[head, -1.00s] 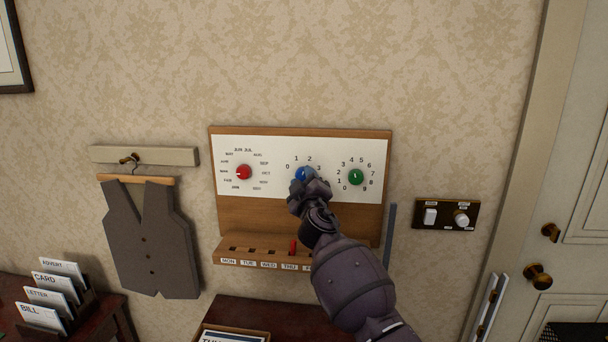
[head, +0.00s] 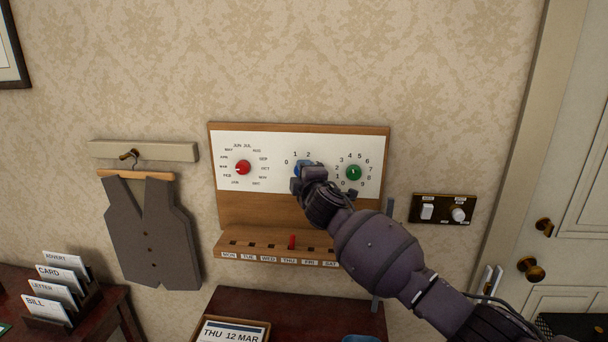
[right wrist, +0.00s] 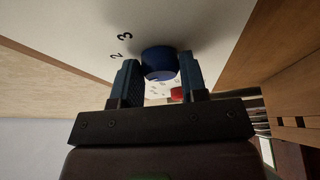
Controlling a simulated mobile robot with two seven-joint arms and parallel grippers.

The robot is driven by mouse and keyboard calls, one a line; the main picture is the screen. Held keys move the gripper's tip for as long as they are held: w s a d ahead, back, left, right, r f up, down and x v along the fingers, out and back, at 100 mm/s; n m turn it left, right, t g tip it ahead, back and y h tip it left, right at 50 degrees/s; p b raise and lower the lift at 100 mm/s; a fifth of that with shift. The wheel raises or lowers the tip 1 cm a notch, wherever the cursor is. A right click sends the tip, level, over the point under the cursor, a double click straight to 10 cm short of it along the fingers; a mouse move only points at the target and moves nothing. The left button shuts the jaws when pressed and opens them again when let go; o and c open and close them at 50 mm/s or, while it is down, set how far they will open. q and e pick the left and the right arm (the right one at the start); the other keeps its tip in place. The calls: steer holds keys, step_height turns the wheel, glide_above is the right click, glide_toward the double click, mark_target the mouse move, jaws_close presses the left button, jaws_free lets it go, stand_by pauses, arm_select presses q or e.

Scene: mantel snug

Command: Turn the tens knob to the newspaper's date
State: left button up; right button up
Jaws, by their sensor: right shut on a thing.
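The tens knob is the blue knob (head: 303,168), in the middle of the white panel of the wooden wall calendar (head: 300,210). The numbers 0, 1 and 2 show around it; my gripper hides the rest of its dial in the head view. My right gripper (head: 309,178) is shut on the blue knob, which also sits between its two fingers in the right wrist view (right wrist: 159,63). Its pointer is hidden. The newspaper (head: 232,333) lies in a frame below and reads THU 12 MAR. My left gripper is not in view.
A red month knob (head: 242,168) stands left of the blue knob and a green units knob (head: 353,172) right of it. A red peg (head: 292,242) stands in the day rail above THU. A waistcoat (head: 152,232) hangs left; a switch plate (head: 443,209) is right.

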stand_by(0.5)
steer(key=o, duration=0.9)
steer(key=shift+s, duration=0.15)
steer(key=b+v, duration=0.1)
steer(key=v, duration=0.9)
steer(key=shift+s+d, duration=0.1)
steer(key=shift+s, duration=0.15)
